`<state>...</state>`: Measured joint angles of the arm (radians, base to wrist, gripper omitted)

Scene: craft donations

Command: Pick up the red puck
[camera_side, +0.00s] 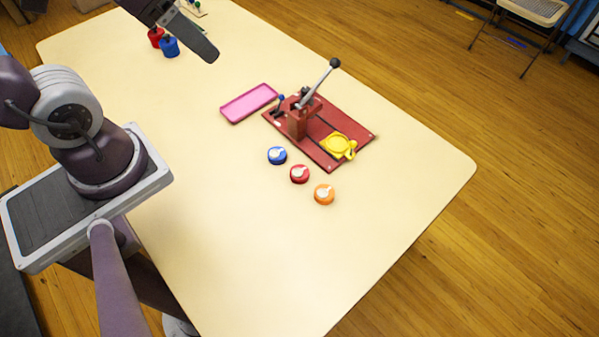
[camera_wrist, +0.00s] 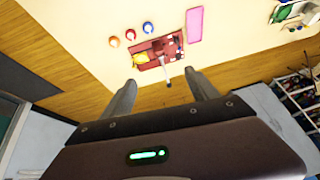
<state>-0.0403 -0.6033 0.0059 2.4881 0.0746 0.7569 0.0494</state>
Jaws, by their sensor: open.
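The red puck (camera_side: 299,174) lies on the cream table, between a blue puck (camera_side: 277,155) and an orange puck (camera_side: 324,194). Each puck has a pale mark on top. In the wrist view the red puck (camera_wrist: 130,34) is again the middle one of the row, far ahead of my gripper. My gripper (camera_wrist: 163,86) is open with nothing between its fingers. In the side view part of my gripper (camera_side: 198,38) shows at the top left, high and well away from the pucks.
A red press (camera_side: 345,132) with a black-knobbed lever and a yellow holder (camera_side: 338,146) stands just behind the pucks. A pink tray (camera_side: 249,103) lies left of it. Small red (camera_side: 156,38) and blue (camera_side: 169,47) items stand at the far left. The table front is clear.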

